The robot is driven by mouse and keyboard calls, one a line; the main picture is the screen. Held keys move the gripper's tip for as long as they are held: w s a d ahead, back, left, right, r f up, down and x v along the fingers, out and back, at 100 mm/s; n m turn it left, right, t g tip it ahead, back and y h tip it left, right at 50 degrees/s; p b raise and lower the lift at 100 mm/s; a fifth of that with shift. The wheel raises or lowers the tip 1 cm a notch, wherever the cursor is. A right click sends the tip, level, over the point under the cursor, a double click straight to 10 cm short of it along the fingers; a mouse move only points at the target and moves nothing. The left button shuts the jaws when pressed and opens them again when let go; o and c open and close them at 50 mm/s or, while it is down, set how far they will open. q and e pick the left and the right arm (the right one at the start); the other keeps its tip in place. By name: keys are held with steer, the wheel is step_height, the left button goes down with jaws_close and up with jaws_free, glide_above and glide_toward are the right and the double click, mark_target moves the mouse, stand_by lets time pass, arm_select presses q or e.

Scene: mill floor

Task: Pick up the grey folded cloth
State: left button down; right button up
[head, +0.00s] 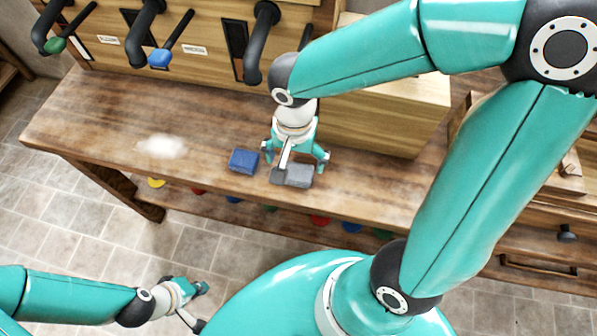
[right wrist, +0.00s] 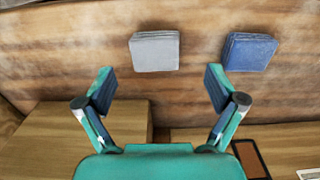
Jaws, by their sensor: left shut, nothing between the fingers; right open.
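The grey folded cloth (head: 299,176) lies flat on the wooden bench, partly hidden in the head view by my right gripper. In the right wrist view the whole grey cloth (right wrist: 155,51) shows, beyond the fingertips and between their lines. My right gripper (head: 295,158) is open and empty above the bench, its fingers spread wider than the cloth. Its fingers (right wrist: 160,88) do not touch the cloth in the wrist view. My left gripper (head: 196,287) is shut and empty, low over the tiled floor, away from the bench.
A blue folded cloth (head: 243,161) lies left of the grey one, with a small gap. A white powdery patch (head: 162,147) is further left on the bench (head: 90,120). Wooden boxes with black spouts and levers stand along the back. The bench front between the cloths and edge is clear.

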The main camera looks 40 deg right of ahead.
mark_target(298, 171)
steer(key=shift+d+f, duration=0.15)
steer(key=shift+f, duration=1.35)
steer(key=shift+d+f, duration=0.15)
steer(key=shift+f, duration=1.3)
steer(key=shift+c, duration=0.4)
steer(key=c, duration=1.1)
steer(key=shift+c, duration=0.3)
steer(key=shift+r, duration=0.15)
step_height(298, 171, up, 20)
steer(key=p, duration=1.4)
